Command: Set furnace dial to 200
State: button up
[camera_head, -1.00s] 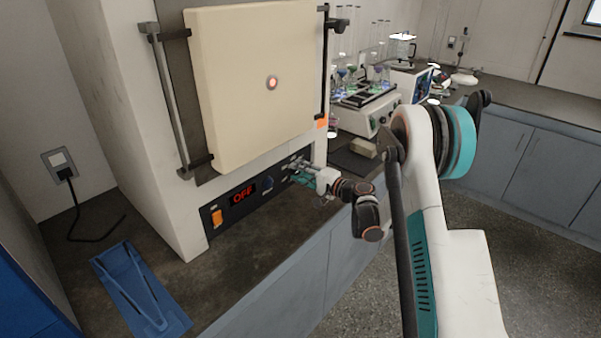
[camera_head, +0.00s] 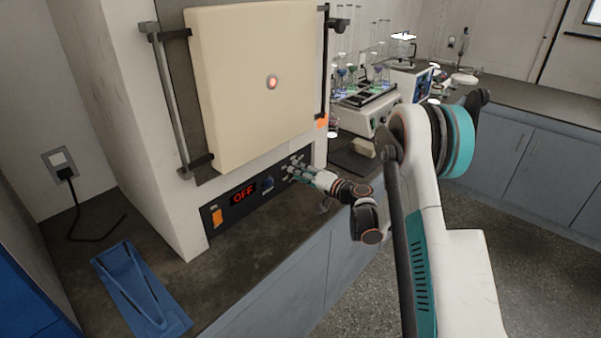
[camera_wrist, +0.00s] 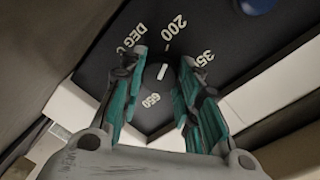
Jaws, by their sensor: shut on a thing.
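The furnace (camera_head: 165,215) stands on the counter at the left. Its black control panel (camera_head: 222,212) has a red display (camera_head: 243,194) reading OFF and an orange switch (camera_head: 217,217). My gripper (camera_head: 291,173) is at the right end of this panel and hides the dial there. In the wrist view, my gripper (camera_wrist: 160,88) has its teal fingers on both sides of the dark dial (camera_wrist: 155,82), shut on it. The dial's white mark (camera_wrist: 163,71) lies in line with the "200" label (camera_wrist: 175,27). "DEG C", "650" and a partly hidden "35" label surround it.
A blue knob (camera_head: 267,184) sits on the panel left of my gripper. A blue tray-like object (camera_head: 140,290) lies on the counter in front. Lab equipment with glassware (camera_head: 365,105) stands behind, right of the furnace. The counter below the panel is clear.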

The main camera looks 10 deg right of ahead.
jog(key=shift+f, duration=0.1)
jog(key=o, duration=1.1)
jog(key=v, duration=1.2)
